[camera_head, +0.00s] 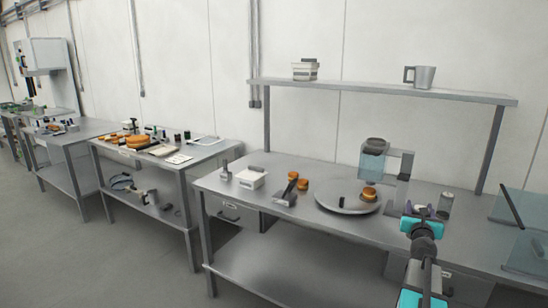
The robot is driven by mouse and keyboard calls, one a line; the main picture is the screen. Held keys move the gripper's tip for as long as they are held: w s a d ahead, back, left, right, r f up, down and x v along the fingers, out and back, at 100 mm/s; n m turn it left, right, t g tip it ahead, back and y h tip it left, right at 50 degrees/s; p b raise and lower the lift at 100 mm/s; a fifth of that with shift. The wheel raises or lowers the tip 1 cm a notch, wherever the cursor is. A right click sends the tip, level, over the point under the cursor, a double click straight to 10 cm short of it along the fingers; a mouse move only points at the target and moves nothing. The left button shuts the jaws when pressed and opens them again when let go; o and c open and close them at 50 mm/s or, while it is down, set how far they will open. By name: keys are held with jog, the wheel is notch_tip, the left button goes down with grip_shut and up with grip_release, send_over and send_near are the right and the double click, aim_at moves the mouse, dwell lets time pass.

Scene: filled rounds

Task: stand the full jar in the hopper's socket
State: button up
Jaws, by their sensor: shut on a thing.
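My gripper (424,211) is over the right part of the workbench, seen from behind with its wrist in front. It is shut on a small dark thing, mostly hidden, which I cannot identify. A grey lidded cylinder (445,202), possibly the jar, shows just right of the gripper; I cannot tell its contents or whether they touch. The apparent hopper (372,163) is a clear bluish vessel with a grey top, on a grey bracket (401,161) to the left of and behind the gripper. No socket can be made out.
A round grey plate (333,201) lies below the hopper, with an orange round (369,193) on it. A shelf (380,90) spans above. Clear panels (518,225) stand at right.

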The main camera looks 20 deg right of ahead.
jog(key=w+a+f+n+t+y+b, duration=0.1)
jog(key=w+a+f+n+t+y, duration=0.25)
jog(key=a, duration=0.75)
jog(key=w+a+f+n+y+b, duration=0.1)
jog(key=w+a+f+n+y, duration=0.35)
jog(key=a, duration=0.55)
jog(key=w+a+f+n+t+y+b, duration=0.1)
jog(key=w+a+f+n+t+y, duration=0.15)
jog(key=w+a+y, duration=0.6)
jog(key=s+a+f+n+g+y+b, duration=0.1)
jog(key=s+a+f+n+g+y, duration=0.1)
jog(key=a, duration=0.9)
jog(key=s+a+f+n+g+y+b, duration=0.1)
jog(key=s+a+f+n+g+y, duration=0.2)
jog(key=a, duration=0.8)
jog(key=s+a+f+n+g+y+b, duration=0.1)
jog(key=s+a+f+n+g+y, duration=0.1)
jog(key=s+a+y, duration=0.4)
jog(key=a+n+g, duration=0.1)
jog(key=a+n, duration=0.1)
jog(key=a, duration=0.3)
jog(key=shift+a+f, duration=0.3)
jog(key=shift+s, duration=0.1)
jog(key=shift+a, duration=0.2)
